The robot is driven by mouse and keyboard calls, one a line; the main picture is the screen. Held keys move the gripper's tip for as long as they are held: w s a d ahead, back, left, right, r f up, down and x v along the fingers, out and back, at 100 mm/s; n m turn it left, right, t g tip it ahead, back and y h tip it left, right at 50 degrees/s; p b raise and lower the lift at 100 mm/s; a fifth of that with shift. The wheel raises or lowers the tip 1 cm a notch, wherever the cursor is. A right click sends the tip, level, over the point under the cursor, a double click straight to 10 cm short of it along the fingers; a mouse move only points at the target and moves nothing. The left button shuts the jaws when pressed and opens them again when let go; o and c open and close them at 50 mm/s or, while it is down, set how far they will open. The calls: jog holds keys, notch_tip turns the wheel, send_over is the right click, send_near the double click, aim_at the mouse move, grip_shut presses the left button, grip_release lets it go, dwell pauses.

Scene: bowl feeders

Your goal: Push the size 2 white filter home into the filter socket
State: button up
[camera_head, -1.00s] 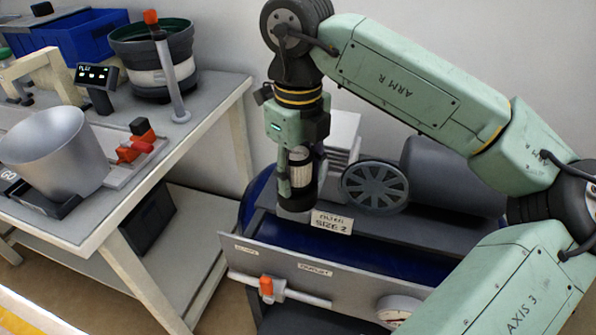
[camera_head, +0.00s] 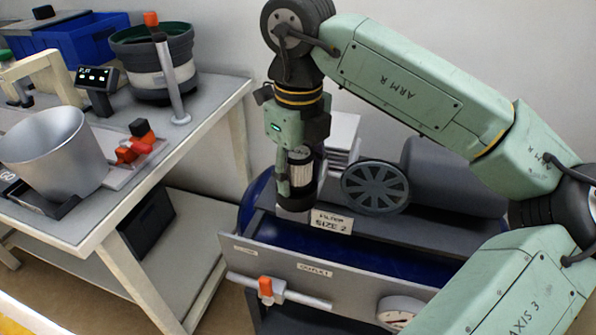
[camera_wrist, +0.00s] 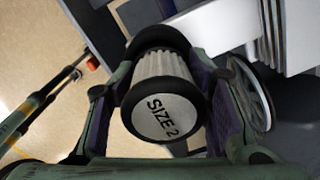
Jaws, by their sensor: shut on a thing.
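The size 2 white filter (camera_wrist: 162,90) is a pleated white cylinder with a black-rimmed end cap marked "SIZE 2". My gripper (camera_wrist: 172,105) is shut on it, with one finger on each side. In the head view the filter (camera_head: 305,166) stands roughly upright in my gripper (camera_head: 298,178). A dark round collar (camera_head: 294,202), apparently the filter socket, lies directly under it behind the "FILTER SIZE 2" sign (camera_head: 331,222). The filter's lower end is hidden, so I cannot tell how deep it sits.
A spoked grey wheel (camera_head: 376,187) stands close to the right of my gripper. A front panel with an orange-handled valve (camera_head: 266,286) and a gauge (camera_head: 397,310) is below. A bench with a metal bowl (camera_head: 55,150) and a green-black feeder (camera_head: 153,65) is at left.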

jog(key=shift+s+a+f, duration=0.1)
jog(key=shift+s+f, duration=0.05)
jog(key=shift+f, duration=0.35)
jog(key=shift+s+f, duration=0.15)
jog(key=shift+f, duration=0.35)
jog(key=shift+c, duration=0.7)
grip_shut()
jog(key=o, duration=1.2)
grip_release()
jog(key=shift+o, duration=0.7)
jog(key=shift+w+f+g, duration=0.2)
jog(key=shift+g, duration=0.1)
jog(key=o, duration=0.4)
jog(key=shift+r, duration=0.25)
jog(key=shift+w, duration=0.1)
jog(key=shift+o, duration=0.4)
